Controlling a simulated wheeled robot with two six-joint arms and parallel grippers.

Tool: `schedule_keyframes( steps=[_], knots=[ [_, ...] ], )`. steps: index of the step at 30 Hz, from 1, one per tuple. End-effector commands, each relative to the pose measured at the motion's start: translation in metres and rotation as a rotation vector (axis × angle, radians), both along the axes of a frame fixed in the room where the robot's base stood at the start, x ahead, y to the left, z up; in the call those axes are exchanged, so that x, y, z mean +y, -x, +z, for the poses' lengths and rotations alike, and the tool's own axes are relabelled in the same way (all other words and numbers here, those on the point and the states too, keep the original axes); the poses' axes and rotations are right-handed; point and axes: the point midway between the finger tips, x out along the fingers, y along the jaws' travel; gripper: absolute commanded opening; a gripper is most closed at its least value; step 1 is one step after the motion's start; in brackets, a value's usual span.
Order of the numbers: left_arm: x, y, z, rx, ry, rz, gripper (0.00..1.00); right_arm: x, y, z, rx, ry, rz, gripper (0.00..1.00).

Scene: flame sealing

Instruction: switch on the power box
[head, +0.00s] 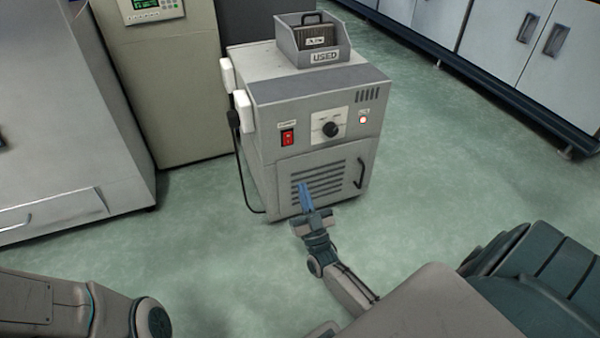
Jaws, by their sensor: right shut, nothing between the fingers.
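The power box (265,155) is a grey cabinet standing on the floor in the middle of the head view. Its front carries a red rocker switch (288,138) at the upper left, a black dial (330,129) in the middle and a round light (362,120), glowing white with a red ring, at the right. Below are vent slots and a black door handle (360,172). My right gripper (305,190) is shut and empty, in front of the lower vents and below the switch. Whether it touches the door cannot be told. My left gripper is out of the picture; only part of that arm shows at lower left.
A grey bin marked USED (318,55) sits on top of the box. A black cable (240,165) hangs down its left side. Grey-beige cabinets stand at left, and white cabinets (500,40) at upper right. The green floor (430,150) right of the box is clear.

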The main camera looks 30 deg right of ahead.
Motion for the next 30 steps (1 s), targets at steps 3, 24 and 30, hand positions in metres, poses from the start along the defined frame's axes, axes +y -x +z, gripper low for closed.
schedule_keyframes(
  steps=[3, 24, 30],
  knots=[
    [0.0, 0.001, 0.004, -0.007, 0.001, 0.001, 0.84, 0.002, 0.008, -0.011, 0.001, 0.0, -0.001, 0.0],
    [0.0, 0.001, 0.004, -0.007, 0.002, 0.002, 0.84, 0.003, 0.013, -0.017, -0.002, 0.0, -0.001, 0.0],
    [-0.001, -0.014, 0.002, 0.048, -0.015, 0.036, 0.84, 0.02, 0.013, 0.043, -0.081, -0.001, 0.036, 0.0]
  ],
)
